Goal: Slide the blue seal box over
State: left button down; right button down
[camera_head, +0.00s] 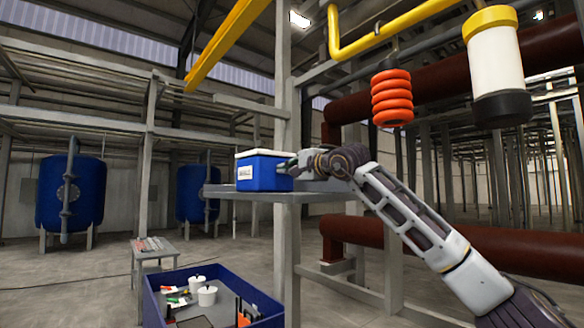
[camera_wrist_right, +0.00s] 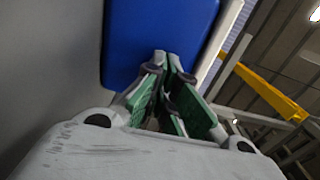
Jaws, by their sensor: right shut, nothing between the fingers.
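The blue seal box (camera_head: 263,171) with a white lid and a small white label sits on a grey shelf (camera_head: 272,197) in the head view. My right gripper (camera_head: 286,165) is at the right side of the box, with the arm coming in from the lower right. In the right wrist view the fingers (camera_wrist_right: 167,62) are closed together, with nothing between them. Their tips are against or very close to the blue box wall (camera_wrist_right: 155,38); contact cannot be told for certain. My left gripper is not in view.
Orange insulator rings (camera_head: 392,98) and a white cylinder (camera_head: 496,65) hang above my right arm. A blue bin (camera_head: 209,290) with white pots stands below, near a small table (camera_head: 152,248). The shelf left of the box is clear.

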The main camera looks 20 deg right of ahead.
dwell(0.4)
jog(key=shift+p+x, duration=0.8)
jog(key=shift+x, duration=0.2)
jog(key=shift+p+x, duration=0.35)
jog(key=shift+x, duration=0.45)
jog(key=shift+s, duration=0.1)
